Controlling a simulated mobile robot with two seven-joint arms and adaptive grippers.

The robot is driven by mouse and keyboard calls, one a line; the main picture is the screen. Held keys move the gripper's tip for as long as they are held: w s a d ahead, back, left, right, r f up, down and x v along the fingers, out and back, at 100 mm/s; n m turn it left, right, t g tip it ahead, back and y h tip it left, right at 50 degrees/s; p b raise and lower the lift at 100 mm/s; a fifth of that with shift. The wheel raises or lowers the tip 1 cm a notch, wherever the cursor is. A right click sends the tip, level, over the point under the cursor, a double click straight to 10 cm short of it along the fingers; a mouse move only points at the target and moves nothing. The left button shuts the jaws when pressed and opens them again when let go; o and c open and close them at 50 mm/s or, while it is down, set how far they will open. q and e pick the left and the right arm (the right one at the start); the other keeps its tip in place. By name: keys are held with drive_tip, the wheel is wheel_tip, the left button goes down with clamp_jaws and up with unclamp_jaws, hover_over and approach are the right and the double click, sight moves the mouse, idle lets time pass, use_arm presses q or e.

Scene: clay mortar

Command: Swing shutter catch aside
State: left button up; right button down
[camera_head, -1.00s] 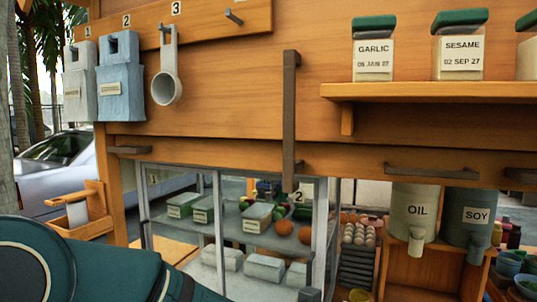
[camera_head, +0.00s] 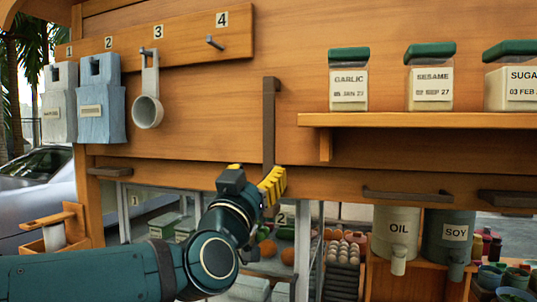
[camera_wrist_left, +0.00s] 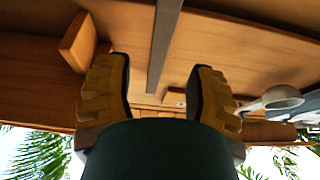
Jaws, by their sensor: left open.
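The shutter catch is a dark brown upright bar (camera_head: 269,120) on the wooden front panel, bent at its top end. Its lower end is hidden behind my left gripper (camera_head: 260,182) in the head view. The gripper has yellow fingers and is open at the catch's lower part. In the left wrist view the catch (camera_wrist_left: 164,40) runs down the middle, between the two spread fingers (camera_wrist_left: 158,88) in the picture. I see no finger closed on it, and I cannot tell whether one touches it. My right gripper is not in view.
A shelf (camera_head: 420,120) with labelled jars is right of the catch. Dark handles (camera_head: 420,195) sit on the lower beam. Oil (camera_head: 395,230) and soy (camera_head: 447,240) containers hang below.

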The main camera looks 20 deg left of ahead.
sight(268, 156)
use_arm(q)
drive_tip(key=x, duration=0.7)
drive_tip(key=shift+w+r+p, duration=0.2)
drive_tip(key=shift+w+p, duration=0.05)
drive_tip(key=shift+p, duration=0.15)
drive_tip(key=shift+s, duration=0.1)
clamp_jaws()
